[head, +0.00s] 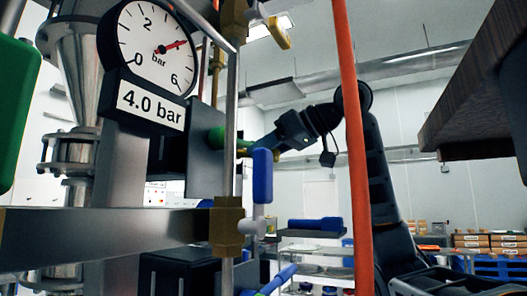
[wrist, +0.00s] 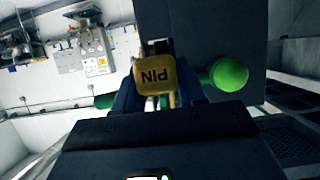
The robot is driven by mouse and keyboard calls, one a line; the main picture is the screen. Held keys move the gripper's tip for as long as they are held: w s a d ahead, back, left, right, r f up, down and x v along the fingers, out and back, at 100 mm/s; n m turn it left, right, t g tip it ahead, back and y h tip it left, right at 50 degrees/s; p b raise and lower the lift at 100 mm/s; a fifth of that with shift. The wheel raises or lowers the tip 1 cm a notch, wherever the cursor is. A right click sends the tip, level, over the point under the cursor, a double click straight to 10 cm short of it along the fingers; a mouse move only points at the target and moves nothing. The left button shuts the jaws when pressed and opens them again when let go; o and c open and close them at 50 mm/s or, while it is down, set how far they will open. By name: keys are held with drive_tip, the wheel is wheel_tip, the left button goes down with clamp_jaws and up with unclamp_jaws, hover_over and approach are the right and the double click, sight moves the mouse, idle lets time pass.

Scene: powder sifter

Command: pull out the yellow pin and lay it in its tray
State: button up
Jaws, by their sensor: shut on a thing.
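The yellow pin's square head (wrist: 155,76), lettered PIN and upside down in the wrist view, sits between my gripper's blue fingers (wrist: 157,92). My gripper is shut on it. Behind it is a dark grey box face (wrist: 205,30); whether the pin's shaft is still in the box is hidden. In the head view my gripper (head: 247,146) reaches from the right to the side of the dark box (head: 205,165), and the pin cannot be made out there. I cannot tell which thing is the pin's tray.
A green knob (wrist: 228,74) stands close right of the fingers in the wrist view. In the head view, a blue-handled valve (head: 262,175), pipes, an upright orange pipe (head: 352,130) and a pressure gauge (head: 153,45) reading about 4 bar crowd the front. A dark tabletop (head: 475,90) juts in at right.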

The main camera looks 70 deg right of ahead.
drive_tip(key=shift+s+a, duration=0.2)
drive_tip(key=shift+s, duration=2.7)
drive_tip(key=shift+s+a+p, duration=0.15)
drive_tip(key=shift+s+p, duration=0.15)
drive_tip(key=shift+s, duration=2.55)
